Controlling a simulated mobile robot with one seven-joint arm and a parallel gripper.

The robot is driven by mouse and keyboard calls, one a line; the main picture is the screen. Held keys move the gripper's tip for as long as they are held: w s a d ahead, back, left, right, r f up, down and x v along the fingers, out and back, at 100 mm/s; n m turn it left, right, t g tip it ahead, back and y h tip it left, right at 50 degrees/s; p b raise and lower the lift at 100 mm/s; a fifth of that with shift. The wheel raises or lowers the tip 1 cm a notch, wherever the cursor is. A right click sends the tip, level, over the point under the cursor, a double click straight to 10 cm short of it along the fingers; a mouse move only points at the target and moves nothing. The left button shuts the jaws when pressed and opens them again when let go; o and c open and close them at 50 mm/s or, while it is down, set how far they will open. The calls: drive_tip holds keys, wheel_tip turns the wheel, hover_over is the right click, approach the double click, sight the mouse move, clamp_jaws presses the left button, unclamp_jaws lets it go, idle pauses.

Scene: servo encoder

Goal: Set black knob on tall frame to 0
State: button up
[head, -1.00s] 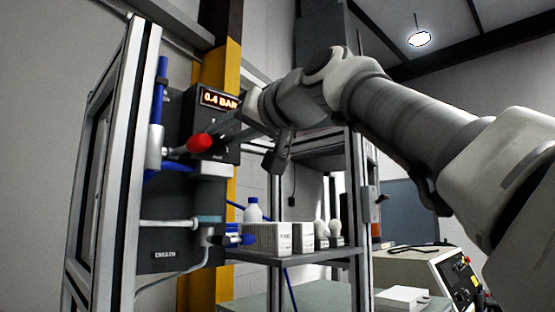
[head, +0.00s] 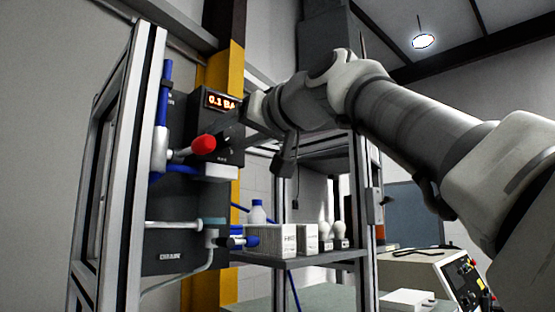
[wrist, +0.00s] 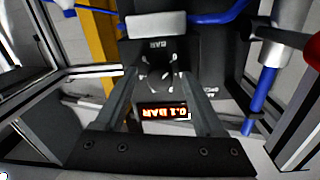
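The black knob (wrist: 160,72) is on the dark panel of the tall frame, between my fingertips in the wrist view. In the head view my gripper hides it. The lit display (head: 221,101) beside the knob reads 0.1 BAR, partly covered in the head view. The same display (wrist: 164,112) shows upside down in the wrist view, between my fingers.
A red-ended handle (head: 203,144) juts out left of my gripper, near blue pipes (head: 162,115). The frame's metal post (head: 128,170) stands at the left. A shelf (head: 300,258) below holds boxes and a bottle (head: 256,212). A control console (head: 440,275) is at the right.

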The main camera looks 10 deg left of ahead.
drive_tip(key=b+v, duration=0.4)
drive_tip(key=v, duration=1.3)
drive_tip(key=shift+s+d, duration=0.15)
drive_tip(key=shift+s, duration=0.05)
